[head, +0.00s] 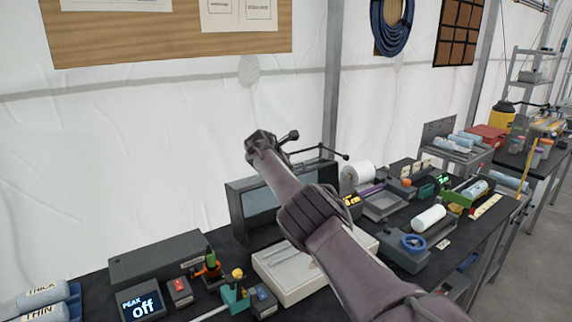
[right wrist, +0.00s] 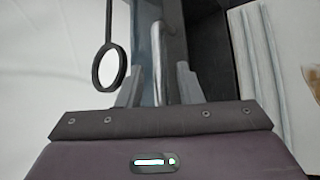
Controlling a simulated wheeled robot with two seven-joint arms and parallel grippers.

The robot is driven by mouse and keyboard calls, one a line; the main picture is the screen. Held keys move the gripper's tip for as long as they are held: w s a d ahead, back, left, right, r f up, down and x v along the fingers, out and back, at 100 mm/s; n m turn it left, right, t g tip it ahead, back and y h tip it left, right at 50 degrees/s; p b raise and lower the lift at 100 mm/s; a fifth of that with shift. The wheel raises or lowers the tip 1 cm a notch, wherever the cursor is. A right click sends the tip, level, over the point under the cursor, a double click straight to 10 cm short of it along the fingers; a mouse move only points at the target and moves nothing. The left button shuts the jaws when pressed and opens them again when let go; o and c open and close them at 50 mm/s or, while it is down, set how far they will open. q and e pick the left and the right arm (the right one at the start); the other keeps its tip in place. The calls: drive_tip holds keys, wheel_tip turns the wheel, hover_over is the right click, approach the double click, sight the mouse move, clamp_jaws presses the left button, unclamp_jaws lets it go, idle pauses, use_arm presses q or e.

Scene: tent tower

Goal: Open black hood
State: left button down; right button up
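The black hood (head: 238,215) is a dark box with a glassy front. It stands at the back of the bench against the white wall, in the middle of the head view. My right arm reaches up across it and hides its right part. In the right wrist view, my right gripper (right wrist: 158,88) has its two grey fingers apart. A thin metal bar handle (right wrist: 161,50) runs between the fingertips, in front of a grey panel. I see no clear grip on it. The right fingertips cannot be made out in the head view. My left gripper is not in view.
A white tray (head: 287,288) lies on the bench in front of the hood. A white roll (head: 357,174) and several small devices stand at right. A dark ring (right wrist: 110,67) hangs near my right gripper.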

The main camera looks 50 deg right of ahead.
drive_tip(key=shift+w+a+r+p, duration=0.15)
drive_tip(key=shift+a+r+p, duration=0.15)
drive_tip(key=shift+p, duration=0.2)
drive_tip(key=shift+p+v, duration=0.75)
drive_tip(key=shift+v, duration=0.05)
drive_tip(key=v, duration=0.1)
drive_tip(key=b+v, duration=0.1)
drive_tip(key=v, duration=0.1)
drive_tip(key=b+v, duration=0.1)
drive_tip(key=v, duration=0.1)
drive_tip(key=shift+s+a, duration=0.15)
drive_tip(key=shift+s, duration=0.15)
